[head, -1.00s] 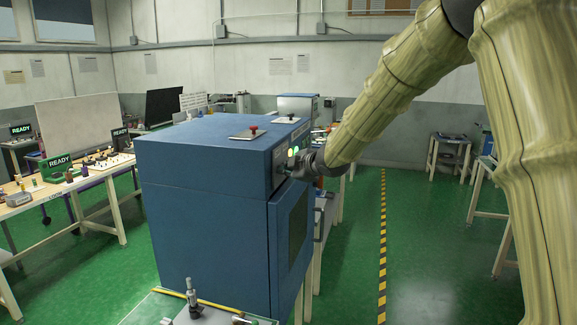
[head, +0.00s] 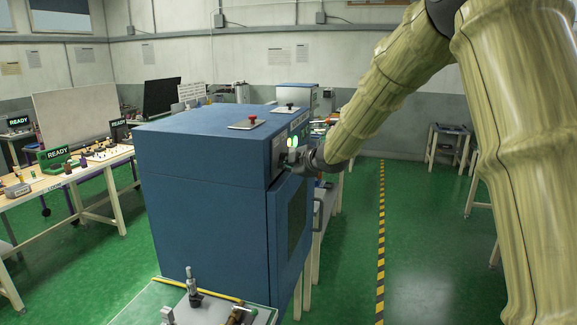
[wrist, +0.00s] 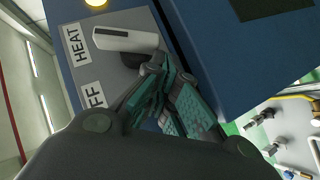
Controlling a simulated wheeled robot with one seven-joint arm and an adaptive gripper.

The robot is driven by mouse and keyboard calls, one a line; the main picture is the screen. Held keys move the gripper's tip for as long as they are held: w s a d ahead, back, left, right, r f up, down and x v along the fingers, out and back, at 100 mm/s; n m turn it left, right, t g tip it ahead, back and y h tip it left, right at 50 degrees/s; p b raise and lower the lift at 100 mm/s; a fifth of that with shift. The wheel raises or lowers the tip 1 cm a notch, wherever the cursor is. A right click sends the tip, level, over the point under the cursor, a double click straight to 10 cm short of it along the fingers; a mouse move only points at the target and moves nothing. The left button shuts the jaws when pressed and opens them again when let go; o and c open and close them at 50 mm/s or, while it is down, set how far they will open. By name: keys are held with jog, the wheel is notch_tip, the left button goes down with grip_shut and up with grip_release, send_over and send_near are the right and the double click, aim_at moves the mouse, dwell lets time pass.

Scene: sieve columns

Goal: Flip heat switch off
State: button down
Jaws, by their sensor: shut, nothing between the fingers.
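The heat switch (wrist: 125,38) is a pale lever with a dark slot, on the grey panel of a blue cabinet (head: 205,205). In the wrist view it lies across the panel, its free end beside the HEAT label (wrist: 75,44). A second label (wrist: 94,97) reads "FF", its start cut off or hidden, and stands below the lever. My gripper (wrist: 168,72) is shut and empty, its teal fingers close to the lever's dark pivot end; I cannot tell if they touch. In the head view my gripper (head: 290,164) is at the cabinet's front panel, its fingertips mostly hidden.
A lit lamp (wrist: 97,2) sits above the switch. The cabinet door (head: 292,230) is just below the panel. A red button (head: 253,118) is on the cabinet's top. A bench with tools (head: 195,305) stands in front. The green floor to the right is open.

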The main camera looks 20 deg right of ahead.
jog(key=shift+r, duration=0.2)
jog(key=shift+r+p, duration=0.7)
jog(key=shift+p, duration=0.05)
jog(key=s+r+b, duration=0.3)
jog(key=s+r, duration=0.1)
jog(key=s, duration=0.8)
jog(key=shift+s+d+r, duration=0.15)
jog(key=shift+r, duration=0.2)
